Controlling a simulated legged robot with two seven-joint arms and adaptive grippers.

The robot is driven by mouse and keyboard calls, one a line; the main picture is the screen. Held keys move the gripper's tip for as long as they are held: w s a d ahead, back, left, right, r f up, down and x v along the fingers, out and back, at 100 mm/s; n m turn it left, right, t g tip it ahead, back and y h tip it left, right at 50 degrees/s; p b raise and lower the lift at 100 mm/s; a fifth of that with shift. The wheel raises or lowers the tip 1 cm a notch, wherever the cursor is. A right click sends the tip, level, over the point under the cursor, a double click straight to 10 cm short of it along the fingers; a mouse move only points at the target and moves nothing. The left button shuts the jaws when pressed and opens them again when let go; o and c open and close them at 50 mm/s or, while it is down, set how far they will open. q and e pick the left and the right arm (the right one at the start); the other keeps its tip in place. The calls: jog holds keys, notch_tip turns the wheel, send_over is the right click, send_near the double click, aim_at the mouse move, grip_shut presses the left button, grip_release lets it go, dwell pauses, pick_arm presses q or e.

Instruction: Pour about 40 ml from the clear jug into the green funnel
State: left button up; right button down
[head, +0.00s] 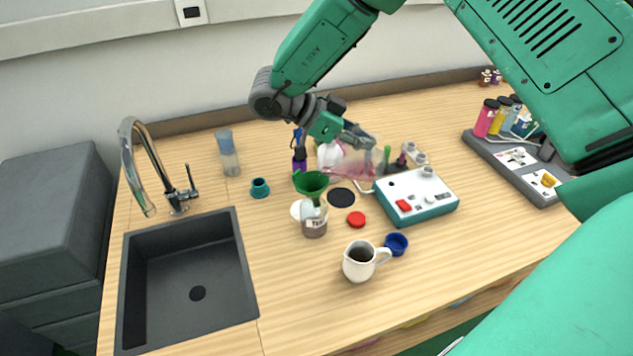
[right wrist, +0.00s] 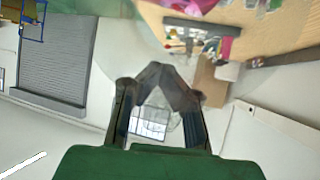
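The green funnel (head: 311,184) stands in the neck of a clear glass bottle (head: 314,222) with a pale label and a dark layer low inside. My right gripper (head: 350,134) is shut on the clear jug (head: 352,163), which is see-through with pinkish contents. The jug is up and to the right of the funnel, seemingly tilted and apart from it. I see no stream. In the right wrist view my fingers (right wrist: 165,76) come together on what looks like part of the clear jug (right wrist: 160,110). My left gripper is not in view.
A white-and-teal device (head: 418,196) stands to the right. A purple bottle (head: 299,163) is close behind the funnel. The sink (head: 190,285) is at left.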

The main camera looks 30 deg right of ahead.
aim_at(376, 151)
jog(key=shift+w+a+r, duration=0.1)
jog(key=shift+a+r, duration=0.1)
jog(key=shift+r, duration=0.05)
dwell(1.3)
jog(key=shift+s+d+f+y, duration=0.3)
jog(key=shift+s+d+f, duration=0.05)
jog(key=shift+d+f, duration=0.15)
jog(key=shift+s+d+f+t+y, duration=0.15)
jog(key=shift+d+f+t+y, duration=0.1)
jog(key=shift+t+y, duration=0.3)
jog(key=shift+s+d+f+t+y, duration=0.1)
jog(key=shift+s+d+t+y, duration=0.2)
jog(key=shift+d+y, duration=0.2)
jog(key=shift+d+f+y, duration=0.1)
jog(key=shift+f+y, duration=0.25)
jog(key=shift+f, duration=0.05)
jog(key=shift+f+t, duration=0.25)
jog(key=shift+f, duration=0.1)
jog(key=shift+r, duration=0.1)
